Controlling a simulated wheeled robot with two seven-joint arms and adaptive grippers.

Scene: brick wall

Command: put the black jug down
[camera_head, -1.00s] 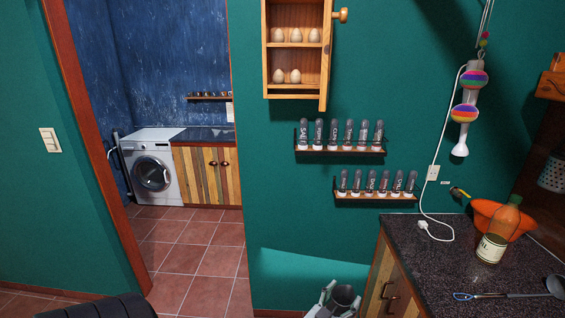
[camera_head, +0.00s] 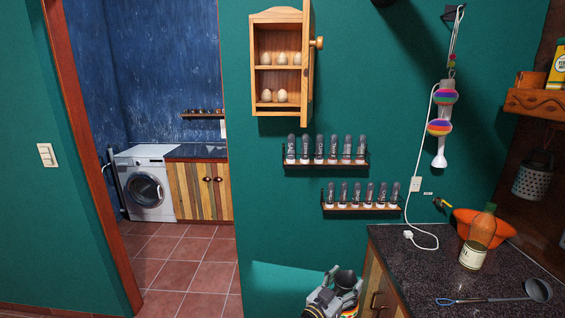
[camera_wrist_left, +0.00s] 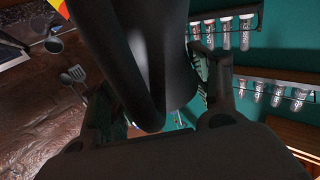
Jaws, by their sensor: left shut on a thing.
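In the left wrist view the dark, smooth jug (camera_wrist_left: 140,60) fills the middle, between the two fingers. My left gripper (camera_head: 334,293) is shut on it; the wrist view also shows this gripper (camera_wrist_left: 160,105) around the jug. My right gripper is not in view.
A dark speckled counter (camera_head: 400,262) stands at the right. On it are a labelled bottle (camera_head: 478,240), an orange bowl (camera_head: 505,229) and a ladle (camera_head: 536,290). The counter's front left part is clear. Spice racks (camera_head: 325,165) and a wooden egg cabinet (camera_head: 281,65) hang on the green wall.

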